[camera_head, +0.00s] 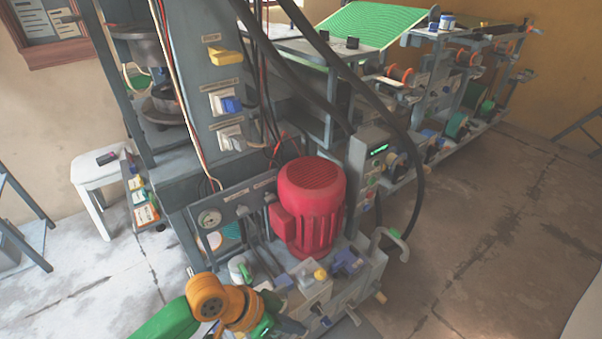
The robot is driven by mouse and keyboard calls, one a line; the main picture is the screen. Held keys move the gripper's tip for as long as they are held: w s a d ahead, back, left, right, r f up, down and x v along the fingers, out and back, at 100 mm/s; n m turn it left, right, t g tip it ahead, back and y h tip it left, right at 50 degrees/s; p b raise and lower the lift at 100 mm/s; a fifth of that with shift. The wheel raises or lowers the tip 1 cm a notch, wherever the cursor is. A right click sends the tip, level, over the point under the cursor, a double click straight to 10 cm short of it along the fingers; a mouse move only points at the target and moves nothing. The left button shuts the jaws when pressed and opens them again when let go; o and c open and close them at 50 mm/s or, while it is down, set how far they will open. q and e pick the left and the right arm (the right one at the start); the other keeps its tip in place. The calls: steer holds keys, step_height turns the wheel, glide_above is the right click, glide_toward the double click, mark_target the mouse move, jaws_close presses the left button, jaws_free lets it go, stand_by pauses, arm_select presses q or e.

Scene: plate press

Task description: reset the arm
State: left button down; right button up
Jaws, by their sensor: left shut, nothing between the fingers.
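My left arm comes in at the bottom left, with green and orange links. My left gripper (292,326) is at the bottom edge, low in front of the machine's front panel. It is shut with nothing held, and partly hidden by my arm and the frame edge. The plate press (222,80) is a tall grey machine with a yellow switch (226,56) and blue-and-white switches on its column. A red motor (310,205) stands upright on its lower deck, beyond the gripper and apart from it. My right gripper is not in view.
Valves and knobs (345,262) crowd the deck near my gripper. A curved grey handle (392,240) sticks out at its right. A white stool (98,172) stands at the left. A long machine with a green sheet (370,22) runs behind. The floor (490,235) at right is clear.

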arm_select(q)
steer(key=s+a+f+n+t+y, duration=0.1)
steer(key=s+a+f+n+y, duration=0.1)
steer(key=s+a+n+y, duration=0.45)
steer(key=s+a+f+n+t+y, duration=0.1)
steer(key=s+a+f+n, duration=0.15)
steer(key=a, duration=0.65)
step_height(320, 180, down, 10)
steer(key=s+p, duration=0.1)
steer(key=p, duration=0.4)
steer(key=s+a+f+g+p, duration=0.1)
steer(key=s+f+p, duration=0.1)
steer(key=s, duration=0.4)
steer(key=s+a+f+m+g+p, duration=0.1)
steer(key=s+f+p, duration=0.1)
steer(key=s+f, duration=0.3)
steer(key=shift+s+f, duration=0.3)
steer(key=shift+s, duration=0.85)
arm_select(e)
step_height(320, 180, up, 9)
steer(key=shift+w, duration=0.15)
arm_select(q)
steer(key=shift+d, duration=0.1)
